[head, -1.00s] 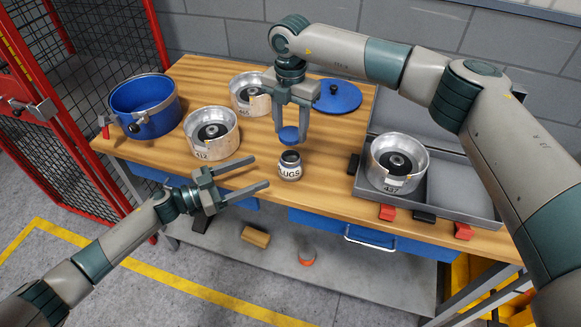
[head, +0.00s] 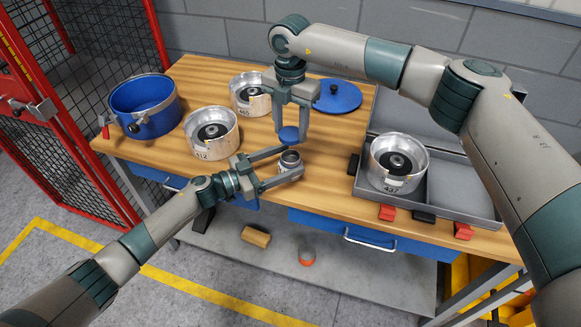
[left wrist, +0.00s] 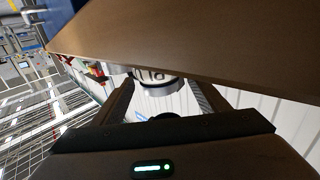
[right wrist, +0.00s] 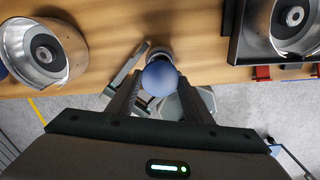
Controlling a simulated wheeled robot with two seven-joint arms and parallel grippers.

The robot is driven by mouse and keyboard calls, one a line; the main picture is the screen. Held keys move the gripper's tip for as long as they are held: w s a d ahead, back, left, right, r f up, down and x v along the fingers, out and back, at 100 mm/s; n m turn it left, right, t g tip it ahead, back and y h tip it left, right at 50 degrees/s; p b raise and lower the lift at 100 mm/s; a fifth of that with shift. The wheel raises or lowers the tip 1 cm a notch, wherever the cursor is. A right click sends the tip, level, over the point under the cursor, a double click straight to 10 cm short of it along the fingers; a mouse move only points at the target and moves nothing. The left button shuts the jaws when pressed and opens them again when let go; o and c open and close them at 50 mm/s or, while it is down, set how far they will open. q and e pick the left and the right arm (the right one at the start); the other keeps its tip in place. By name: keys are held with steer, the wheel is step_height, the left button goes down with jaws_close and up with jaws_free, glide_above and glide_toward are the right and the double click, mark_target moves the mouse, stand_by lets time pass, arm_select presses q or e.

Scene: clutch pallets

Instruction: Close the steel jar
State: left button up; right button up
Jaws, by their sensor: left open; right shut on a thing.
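The steel jar (head: 290,161) stands upright and uncovered near the front of the wooden workbench. It also shows in the left wrist view (left wrist: 160,86), between the fingers. My left gripper (head: 289,164) is open, with one finger on each side of the jar; I cannot tell whether they touch it. My right gripper (head: 291,125) is shut on the blue lid (head: 289,135) and holds it just above the jar, apart from it. In the right wrist view the lid (right wrist: 159,78) hides most of the jar.
Silver clutch housings (head: 211,132) stand left of and behind the jar. A blue pot (head: 145,106) is at the far left and a blue disc (head: 338,96) at the back. A grey case (head: 461,197) holding another housing lies to the right. The bench's front edge is close.

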arm_select(q)
steer(key=shift+c, duration=0.4)
steer(key=c, duration=1.5)
arm_select(e)
steer(key=shift+f, duration=2.45)
steer(key=shift+f, duration=0.1)
steer(key=shift+f, duration=0.8)
steer(key=shift+f, duration=0.15)
arm_select(q)
steer(key=shift+s, duration=0.1)
arm_select(e)
steer(key=shift+f, duration=0.2)
